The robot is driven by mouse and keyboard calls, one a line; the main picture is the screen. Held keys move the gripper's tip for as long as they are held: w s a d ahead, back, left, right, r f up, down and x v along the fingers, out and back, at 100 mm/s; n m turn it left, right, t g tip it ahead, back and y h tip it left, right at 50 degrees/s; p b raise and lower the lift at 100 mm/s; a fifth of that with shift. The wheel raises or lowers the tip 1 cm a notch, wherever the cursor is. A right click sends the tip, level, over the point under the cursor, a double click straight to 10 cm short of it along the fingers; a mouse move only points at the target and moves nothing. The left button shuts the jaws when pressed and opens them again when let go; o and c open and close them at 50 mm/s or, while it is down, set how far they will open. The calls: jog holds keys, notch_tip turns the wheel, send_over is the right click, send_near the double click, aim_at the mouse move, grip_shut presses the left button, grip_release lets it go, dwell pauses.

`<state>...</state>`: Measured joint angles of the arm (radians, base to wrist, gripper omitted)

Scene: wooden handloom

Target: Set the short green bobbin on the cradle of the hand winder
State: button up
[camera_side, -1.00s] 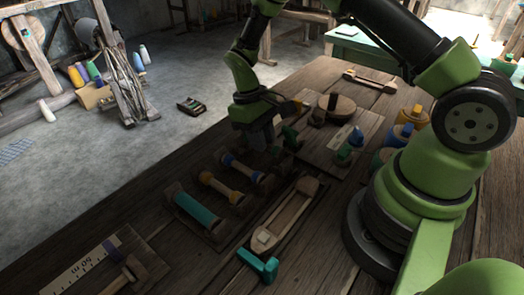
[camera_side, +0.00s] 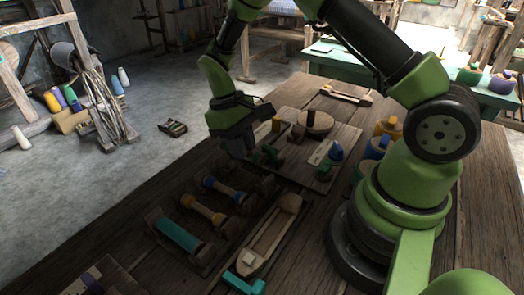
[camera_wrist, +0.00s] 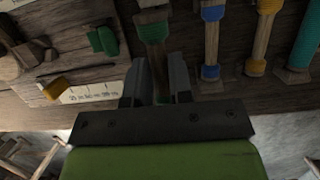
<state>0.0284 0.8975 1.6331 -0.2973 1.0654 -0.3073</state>
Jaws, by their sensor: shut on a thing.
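My gripper (camera_wrist: 157,85) is shut on the short green bobbin (camera_wrist: 153,30), whose dark green winding and pale end stick out past the fingers in the wrist view. I cannot tell how high it is held. In the side view, my gripper (camera_side: 242,150) is between the bobbin rack (camera_side: 262,188) and a wooden board (camera_side: 345,140). The board carries a round wooden disc (camera_side: 316,121) and appears to be the hand winder. I cannot make out the cradle clearly.
Blue (camera_side: 223,189), yellow (camera_side: 203,210) and teal (camera_side: 180,236) bobbins lie in a row beside my gripper. Blue and yellow spools (camera_side: 388,128) stand near my base. A white scale (camera_wrist: 90,92) lies on the board.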

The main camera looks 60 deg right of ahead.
notch_tip(320, 180, up, 7)
jog(key=shift+r, duration=0.1)
jog(key=s+d+m+t+y, duration=0.3)
jog(key=d+m, duration=1.1)
jog(key=m, duration=0.4)
jog(key=shift+s+f, duration=0.15)
jog(key=shift+f, duration=5.45)
jog(key=shift+f, duration=0.1)
jog(key=shift+f, duration=0.35)
jog(key=shift+f, duration=0.2)
jog(key=o, duration=1.2)
